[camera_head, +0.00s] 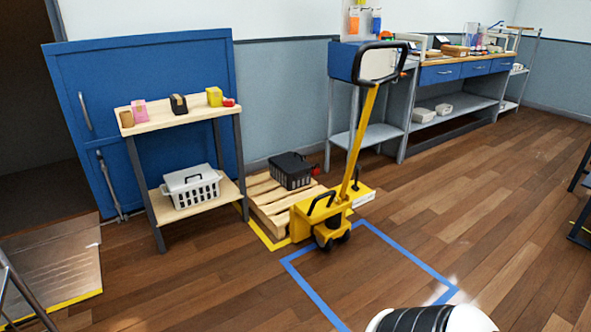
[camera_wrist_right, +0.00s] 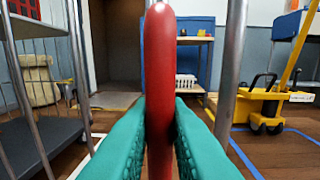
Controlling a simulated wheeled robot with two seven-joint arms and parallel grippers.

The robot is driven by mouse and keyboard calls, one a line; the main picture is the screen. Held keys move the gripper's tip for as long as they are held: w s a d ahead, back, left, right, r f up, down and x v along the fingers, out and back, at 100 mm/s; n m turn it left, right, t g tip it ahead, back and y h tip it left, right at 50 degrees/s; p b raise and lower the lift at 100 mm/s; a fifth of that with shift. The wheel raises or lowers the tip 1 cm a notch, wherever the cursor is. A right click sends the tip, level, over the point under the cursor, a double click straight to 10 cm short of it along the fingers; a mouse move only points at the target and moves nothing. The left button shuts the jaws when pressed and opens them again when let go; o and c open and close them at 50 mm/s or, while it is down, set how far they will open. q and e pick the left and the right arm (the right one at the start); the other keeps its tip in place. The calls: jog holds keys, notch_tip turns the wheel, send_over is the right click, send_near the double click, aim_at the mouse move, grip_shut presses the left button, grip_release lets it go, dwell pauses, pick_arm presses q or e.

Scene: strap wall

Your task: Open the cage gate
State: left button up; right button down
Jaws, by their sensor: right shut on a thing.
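In the right wrist view my right gripper (camera_wrist_right: 160,128) has two teal fingers shut on an upright red handle (camera_wrist_right: 160,70). The handle has a rounded top and rises between the fingers. A cage with thin metal bars (camera_wrist_right: 72,65) and grey shelves stands close on the left of this view. A thick metal post (camera_wrist_right: 232,65) rises just right of the handle. What the handle is fixed to is hidden, and I cannot tell how far the gate stands open. The head view shows neither gripper; a black and white part of mine shows at its bottom edge.
A yellow pallet truck (camera_head: 325,215) stands by a wooden pallet (camera_head: 262,205) holding a black crate. A small shelf (camera_head: 150,125) stands before a blue door (camera_head: 150,70). A workbench (camera_head: 455,75) lines the back wall. Blue tape (camera_head: 410,255) marks clear wooden floor.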

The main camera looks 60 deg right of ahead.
jog(key=shift+s+a, duration=0.2)
jog(key=shift+s, duration=0.15)
jog(key=c, duration=1.5)
grip_release()
jog(key=v, duration=1.2)
